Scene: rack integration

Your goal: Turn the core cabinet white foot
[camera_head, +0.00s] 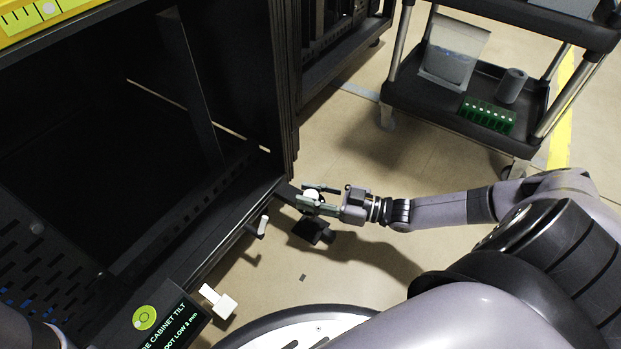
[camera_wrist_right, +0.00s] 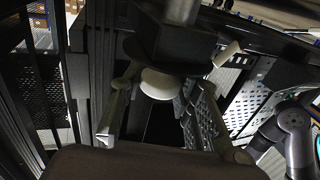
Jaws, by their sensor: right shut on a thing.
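The core cabinet (camera_head: 236,206) is the tall black open cabinet on the left in the head view. Its white foot (camera_head: 311,195) shows as a small white round piece at the cabinet's near right corner, just above the floor. My right gripper (camera_head: 320,199) reaches in from the right, with its fingers on both sides of the foot, shut on it. In the right wrist view, the white foot (camera_wrist_right: 160,84) shows as a pale disc under a dark block, between the two fingers (camera_wrist_right: 165,110). The fingers partly cover the foot. My left gripper is not in view.
A display panel (camera_head: 172,328) reads cabinet tilt and foot low 2 mm. White-ended pieces (camera_head: 263,226) and (camera_head: 219,301) stick out along the cabinet's lower edge. A black cart (camera_head: 407,97) carrying a green board (camera_head: 487,114) stands at upper right. The floor (camera_head: 340,140) between is open.

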